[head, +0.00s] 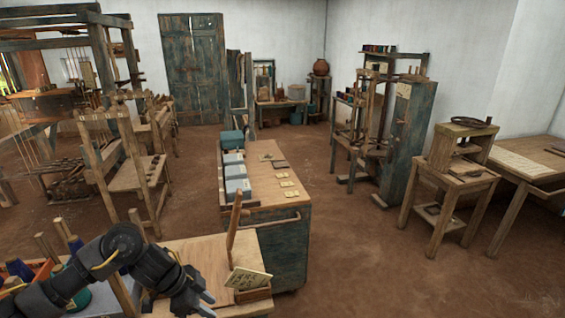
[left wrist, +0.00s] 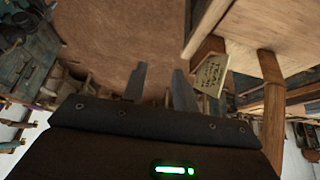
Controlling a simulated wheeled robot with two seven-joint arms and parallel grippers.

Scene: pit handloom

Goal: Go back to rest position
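My left arm comes in at the lower left of the head view, over the near wooden table (head: 190,250). Its gripper (head: 207,302) is near the bottom edge, left of a card (head: 248,278) in a small wooden holder. In the left wrist view the two fingers of my left gripper (left wrist: 158,76) stand apart with nothing between them, and brown floor shows beyond. The card (left wrist: 210,74) and a wooden edge are to the right of the fingers there. My right arm and gripper are not in view.
Thread cones (head: 20,268) stand at the lower left by my arm. A wooden post (head: 236,220) rises from the near table. A long cabinet (head: 285,245) with grey boxes stands beyond. A loom (head: 105,60) is at the left. Floor (head: 370,260) is clear at the right.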

